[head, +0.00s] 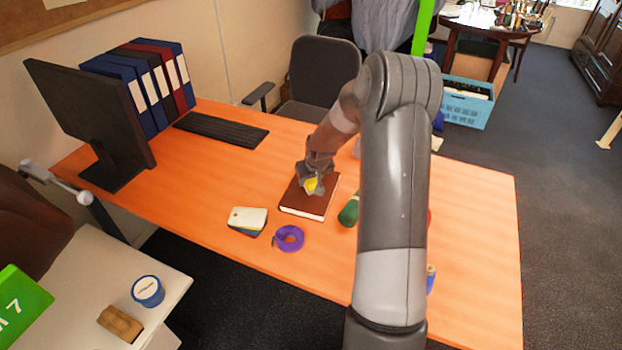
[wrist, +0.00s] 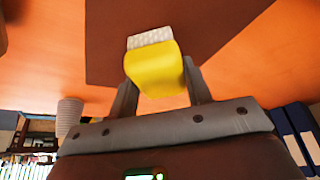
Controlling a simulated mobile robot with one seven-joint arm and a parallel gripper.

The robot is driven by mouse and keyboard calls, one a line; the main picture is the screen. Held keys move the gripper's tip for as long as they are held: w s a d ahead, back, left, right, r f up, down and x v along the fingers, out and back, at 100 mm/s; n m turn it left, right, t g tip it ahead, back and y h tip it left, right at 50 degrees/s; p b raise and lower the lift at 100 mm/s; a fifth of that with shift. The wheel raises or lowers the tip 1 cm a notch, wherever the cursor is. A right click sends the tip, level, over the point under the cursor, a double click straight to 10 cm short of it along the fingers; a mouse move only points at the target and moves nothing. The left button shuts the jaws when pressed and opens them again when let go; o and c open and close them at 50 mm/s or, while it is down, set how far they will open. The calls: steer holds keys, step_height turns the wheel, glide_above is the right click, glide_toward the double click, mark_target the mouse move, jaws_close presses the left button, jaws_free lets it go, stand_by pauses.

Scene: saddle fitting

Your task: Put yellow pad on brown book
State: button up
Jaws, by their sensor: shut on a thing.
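The yellow pad (head: 312,186) is between the fingers of my gripper (head: 314,182), over the brown book (head: 306,206) on the orange desk. In the wrist view my gripper (wrist: 160,90) is shut on the yellow pad (wrist: 153,72), which has a pale, bumpy end. The brown book (wrist: 200,28) fills the upper middle of that view behind the pad. I cannot tell whether the pad touches the book. The gripper hides part of the pad and the book's far part in the head view.
A purple tape roll (head: 289,238) and stacked cards (head: 248,219) lie left of and in front of the book. A green object (head: 349,211) lies close on its right, partly behind my arm. A keyboard (head: 221,130), monitor (head: 92,115) and binders (head: 150,80) stand at the back left.

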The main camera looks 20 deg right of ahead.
steer(key=o, duration=1)
steer(key=shift+f, duration=0.1)
steer(key=v, duration=1.2)
steer(key=s+a+r+h, duration=0.1)
steer(key=s+a+r, duration=0.3)
steer(key=s+r, duration=0.3)
steer(key=s+a+r+h, duration=0.1)
steer(key=s+a+r, duration=0.4)
steer(key=s+r, duration=0.25)
steer(key=s+a+r+y, duration=0.1)
steer(key=s+a+r, duration=0.1)
steer(key=s, duration=0.7)
steer(key=s+a+r+t+y, duration=0.1)
steer(key=s+a+r, duration=0.1)
steer(key=s, duration=0.7)
steer(key=shift+s+a+r, duration=0.2)
steer(key=shift+a, duration=0.35)
